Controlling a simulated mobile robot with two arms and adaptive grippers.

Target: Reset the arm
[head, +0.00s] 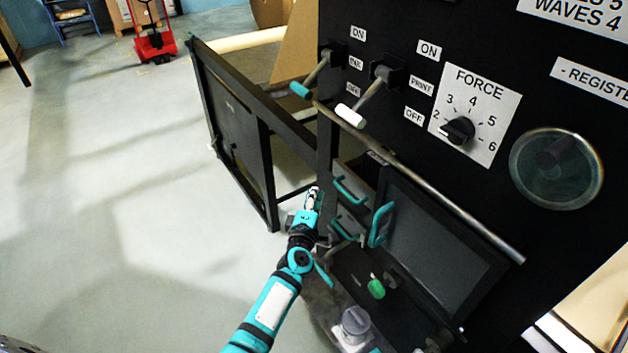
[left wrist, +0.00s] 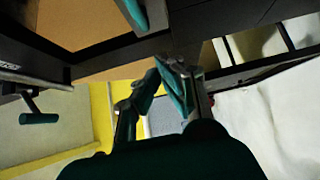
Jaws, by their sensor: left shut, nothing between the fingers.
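My left arm reaches up from the bottom of the head view. Its left gripper (head: 313,196) is shut and empty, close to the black frame post of the machine and left of the small drawers. In the left wrist view the left gripper (left wrist: 172,78) shows its teal-padded fingers together, with nothing between them. The black machine panel (head: 400,30) stands to the right, with a teal-tipped lever (head: 300,90), a white-tipped lever (head: 350,115) and the FORCE knob (head: 458,130). My right gripper does not show.
Small drawers with teal handles (head: 350,190) and an open dark door (head: 435,240) lie right of the gripper. A metal bar (head: 430,190) runs along the panel. A black side frame (head: 240,130) stands beyond. The pale floor (head: 110,200) at left is clear; a red pallet jack (head: 155,45) stands far back.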

